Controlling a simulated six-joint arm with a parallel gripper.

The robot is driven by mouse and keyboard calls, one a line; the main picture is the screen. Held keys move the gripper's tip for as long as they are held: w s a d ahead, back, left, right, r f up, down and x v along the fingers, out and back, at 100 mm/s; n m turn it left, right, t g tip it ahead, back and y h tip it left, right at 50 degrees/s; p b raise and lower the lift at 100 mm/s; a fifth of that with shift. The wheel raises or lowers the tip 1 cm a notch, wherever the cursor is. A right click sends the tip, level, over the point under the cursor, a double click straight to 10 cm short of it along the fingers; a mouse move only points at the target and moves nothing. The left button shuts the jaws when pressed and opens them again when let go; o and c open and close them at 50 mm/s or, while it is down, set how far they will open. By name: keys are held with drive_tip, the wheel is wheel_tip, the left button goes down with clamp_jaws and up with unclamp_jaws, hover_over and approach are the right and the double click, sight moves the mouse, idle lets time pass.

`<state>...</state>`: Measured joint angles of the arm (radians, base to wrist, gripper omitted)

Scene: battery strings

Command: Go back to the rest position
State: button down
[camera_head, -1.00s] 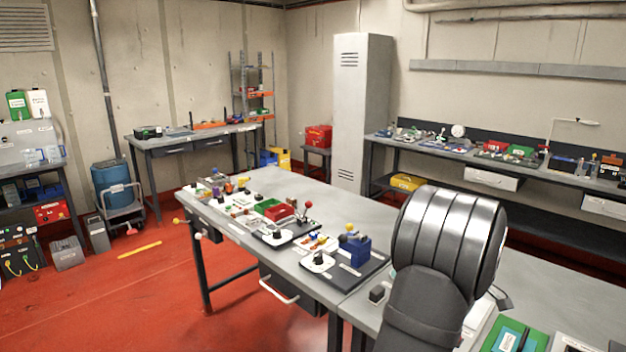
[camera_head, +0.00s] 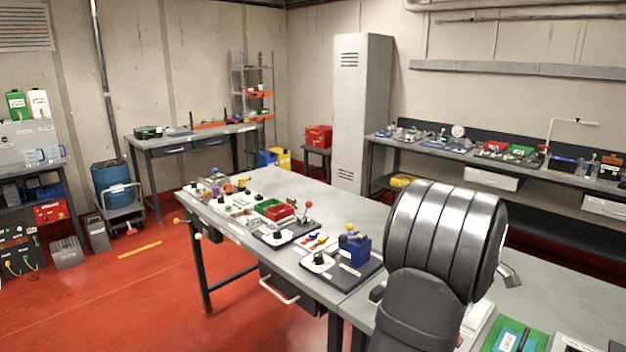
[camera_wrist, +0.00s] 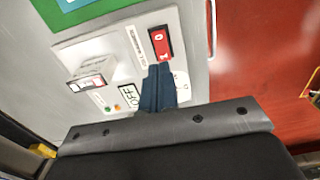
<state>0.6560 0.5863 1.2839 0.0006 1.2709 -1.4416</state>
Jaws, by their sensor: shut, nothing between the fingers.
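My gripper (camera_wrist: 158,90) is shut and empty in the wrist view, its dark blue fingers pressed together. It appears over a light panel (camera_wrist: 90,48) with a red rocker switch (camera_wrist: 160,42) just beyond the fingertips and an OFF label (camera_wrist: 129,95) beside them. I cannot tell how high above the panel the fingertips are. In the head view, my arm stands at the lower right and hides part of the bench behind it; the fingers cannot be made out there.
The grey workbench (camera_head: 318,198) carries several small parts, including a red bin (camera_head: 279,212) and a blue block (camera_head: 356,249). A green board (camera_head: 507,337) lies right of my arm. A tall locker (camera_head: 362,110) stands behind. Red floor (camera_head: 150,290) is open at left.

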drive_tip(key=r, duration=0.4)
drive_tip(key=shift+w+a+r, duration=0.25)
drive_tip(key=shift+w+r, duration=0.05)
drive_tip(key=shift+w, duration=0.05)
